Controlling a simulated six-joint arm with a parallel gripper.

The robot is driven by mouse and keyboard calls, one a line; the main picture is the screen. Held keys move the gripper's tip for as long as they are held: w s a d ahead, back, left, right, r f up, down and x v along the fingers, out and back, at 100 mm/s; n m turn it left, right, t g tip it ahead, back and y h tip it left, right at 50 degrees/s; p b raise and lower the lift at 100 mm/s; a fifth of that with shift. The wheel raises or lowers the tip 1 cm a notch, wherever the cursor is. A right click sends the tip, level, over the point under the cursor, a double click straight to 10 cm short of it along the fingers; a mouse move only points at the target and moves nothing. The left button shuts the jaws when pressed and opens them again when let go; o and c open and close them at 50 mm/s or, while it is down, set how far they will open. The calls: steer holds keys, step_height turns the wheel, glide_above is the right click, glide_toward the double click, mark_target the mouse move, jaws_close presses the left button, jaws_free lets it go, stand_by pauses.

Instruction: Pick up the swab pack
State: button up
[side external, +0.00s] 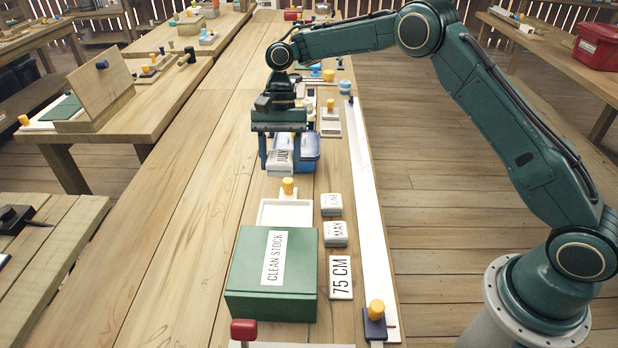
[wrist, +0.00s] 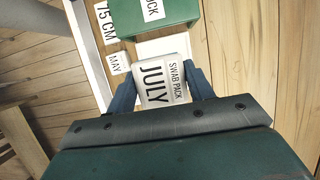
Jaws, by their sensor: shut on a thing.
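My gripper (side external: 280,160) is shut on a white swab pack (wrist: 163,80), with one dark blue finger on each side of it. The pack's label reads SWAB PACK and JULY in the wrist view. It also shows between the fingers in the side view (side external: 279,161), just in front of a blue container (side external: 309,150). I cannot tell how far the pack is above the table. Two similar small white packs lie to the right and nearer: one marked MAY (side external: 336,234) and one behind it (side external: 331,204) whose label is hard to read.
A green box marked CLEAN STOCK (side external: 245,285) stands nearer on the bench, with a white tray or lid with an orange knob (side external: 285,211) behind it. A 75 CM card (side external: 340,290) lies beside the box. A long white strip (side external: 364,200) runs along the right. Bare wood (side external: 180,220) is clear at left.

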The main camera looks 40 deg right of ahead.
steer(key=shift+a+r, duration=0.15)
steer(key=shift+r, duration=1.05)
steer(key=shift+r, duration=0.1)
steer(key=shift+d+r+m, duration=0.1)
steer(key=shift+d+m, duration=0.1)
steer(key=shift+m, duration=0.1)
steer(key=shift+w+d+r+m+t, duration=0.1)
steer(key=shift+w+d+m+t, duration=0.1)
steer(key=shift+d+m+t, duration=0.4)
steer(key=w+d+m+t+y, duration=0.1)
steer(key=w+d+m+t, duration=0.15)
steer(key=d+m, duration=0.6)
steer(key=m+t+h, duration=0.1)
steer(key=m+t, duration=0.2)
steer(key=m, duration=0.5)
glide_above(329, 186)
steer(key=s+d, duration=0.1)
steer(key=f, duration=0.1)
steer(key=shift+f, duration=10.15)
steer(key=shift+f, duration=0.15)
